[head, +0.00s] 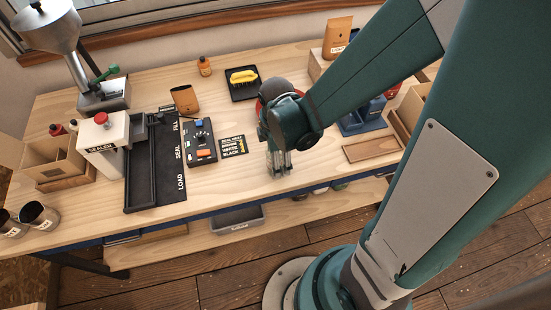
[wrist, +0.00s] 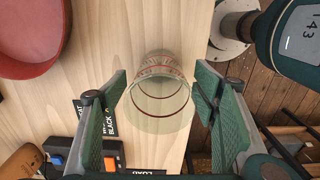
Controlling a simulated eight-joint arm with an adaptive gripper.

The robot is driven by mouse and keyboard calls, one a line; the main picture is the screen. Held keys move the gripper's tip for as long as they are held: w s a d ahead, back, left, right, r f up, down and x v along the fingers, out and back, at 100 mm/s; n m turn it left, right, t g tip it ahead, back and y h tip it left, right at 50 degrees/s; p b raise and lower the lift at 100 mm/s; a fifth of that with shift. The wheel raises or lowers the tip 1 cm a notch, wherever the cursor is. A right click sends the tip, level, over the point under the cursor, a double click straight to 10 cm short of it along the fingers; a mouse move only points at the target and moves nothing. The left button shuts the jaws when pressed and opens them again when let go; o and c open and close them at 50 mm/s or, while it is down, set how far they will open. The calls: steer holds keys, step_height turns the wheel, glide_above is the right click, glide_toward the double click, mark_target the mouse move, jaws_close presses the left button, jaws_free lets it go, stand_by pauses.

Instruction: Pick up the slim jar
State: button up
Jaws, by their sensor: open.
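The slim jar looks like a clear glass cylinder (wrist: 160,112) with red markings, seen from above in the wrist view. It stands on the pale wooden bench, near the front edge. My gripper (wrist: 161,88) is open, with one green finger on each side of the jar and a visible gap on both sides. In the head view my gripper (head: 279,168) points down close over the bench near its front edge. There the jar is mostly hidden by the gripper, and I cannot make it out clearly.
A red round dish (wrist: 32,35) lies near the jar. A black control box (head: 201,142) and a dark label card (head: 233,146) are left of my gripper. The sealer (head: 104,145) and its black track stand further left. A wooden tray (head: 372,147) lies to the right.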

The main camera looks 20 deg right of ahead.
steer(key=shift+f, duration=0.1)
stand_by(0.5)
steer(key=c, duration=1.1)
